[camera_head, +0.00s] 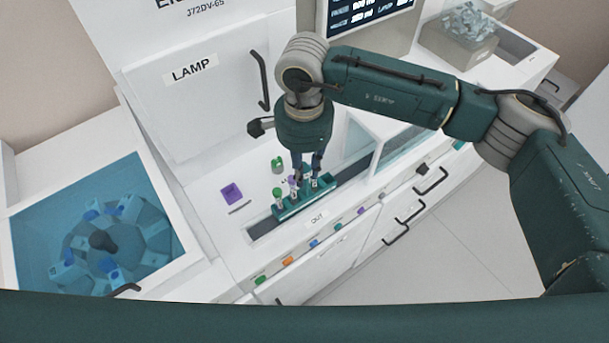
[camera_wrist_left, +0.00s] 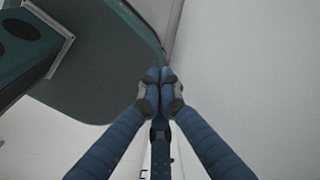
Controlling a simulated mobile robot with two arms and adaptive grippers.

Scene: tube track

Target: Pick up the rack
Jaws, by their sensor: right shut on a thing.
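The rack (camera_head: 289,211) is a teal tray in the slot marked OUT on the white machine, in the head view. It holds several capped tubes, one with a purple cap (camera_head: 293,180). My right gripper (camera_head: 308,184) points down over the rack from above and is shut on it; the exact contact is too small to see. My left gripper shows in the left wrist view (camera_wrist_left: 161,76) with its blue fingertips together and nothing visible between them. The left gripper is not seen in the head view.
A blue-lidded centrifuge (camera_head: 100,235) stands at left. A green-capped piece (camera_head: 277,163) and a purple block (camera_head: 231,193) sit on the machine top behind the slot. A clear panel (camera_head: 388,152) stands right of the rack. Drawer handles (camera_head: 410,212) stick out in front.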

